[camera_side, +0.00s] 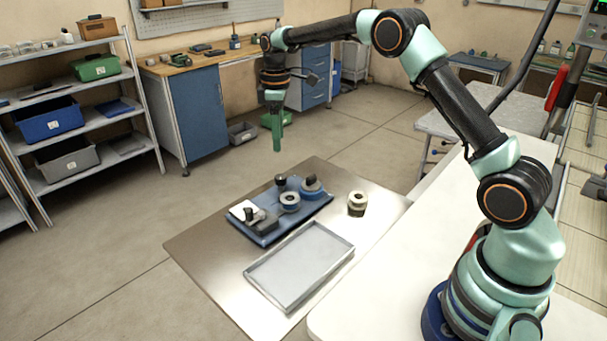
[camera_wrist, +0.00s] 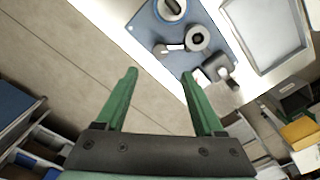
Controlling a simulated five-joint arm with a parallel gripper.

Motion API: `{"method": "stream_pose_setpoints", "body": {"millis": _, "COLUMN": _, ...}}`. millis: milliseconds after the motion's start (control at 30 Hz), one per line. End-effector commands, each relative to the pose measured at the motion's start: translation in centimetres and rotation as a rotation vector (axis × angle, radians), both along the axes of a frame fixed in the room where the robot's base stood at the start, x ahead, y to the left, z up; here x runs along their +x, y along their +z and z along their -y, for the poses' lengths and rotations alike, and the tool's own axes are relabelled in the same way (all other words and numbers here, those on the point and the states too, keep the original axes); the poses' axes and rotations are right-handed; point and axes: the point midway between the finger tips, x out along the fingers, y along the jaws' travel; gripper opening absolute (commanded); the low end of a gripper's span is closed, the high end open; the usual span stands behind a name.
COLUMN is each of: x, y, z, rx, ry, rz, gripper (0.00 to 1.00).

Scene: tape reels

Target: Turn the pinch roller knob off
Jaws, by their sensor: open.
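A blue tape unit (camera_side: 268,236) lies on a metal sheet, and its blue base also shows at the top of the wrist view (camera_wrist: 160,32). An upright black knob (camera_side: 280,184) stands at its far edge, seen from above in the wrist view (camera_wrist: 160,49). It appears to be the pinch roller knob; its setting cannot be read. A grey ring-shaped roller (camera_side: 289,201) sits beside it, also in the wrist view (camera_wrist: 198,39). My gripper (camera_side: 277,145) is open and empty, above and beyond the unit, apart from it; its green fingers (camera_wrist: 158,74) are spread.
The unit also carries a grey round part (camera_side: 311,187) and a black-and-white block (camera_side: 255,217). A cream reel (camera_side: 357,204) stands to the right on the metal sheet (camera_side: 200,240). An empty grey tray (camera_side: 300,267) lies in front. Floor is clear at left.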

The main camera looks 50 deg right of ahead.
Motion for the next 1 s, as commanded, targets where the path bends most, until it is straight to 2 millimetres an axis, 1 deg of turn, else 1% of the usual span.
{"method": "stream_pose_setpoints", "body": {"millis": 167, "x": -0.2, "y": -2.8, "z": 0.0, "rx": 0.0, "ry": -0.001, "rz": -0.006, "gripper": 0.7}}
{"method": "stream_pose_setpoints", "body": {"millis": 400, "x": -0.2, "y": -7.5, "z": 0.0, "rx": 0.001, "ry": -0.002, "rz": -0.003, "gripper": 0.7}}
{"method": "stream_pose_setpoints", "body": {"millis": 600, "x": -0.1, "y": -10.2, "z": 0.0, "rx": 0.0, "ry": -0.002, "rz": -0.001, "gripper": 0.7}}
{"method": "stream_pose_setpoints", "body": {"millis": 800, "x": -0.1, "y": -11.3, "z": 0.0, "rx": 0.0, "ry": -0.002, "rz": 0.0, "gripper": 0.7}}
{"method": "stream_pose_setpoints", "body": {"millis": 1000, "x": -0.1, "y": -11.4, "z": 0.0, "rx": 0.0, "ry": -0.002, "rz": 0.001, "gripper": 0.7}}
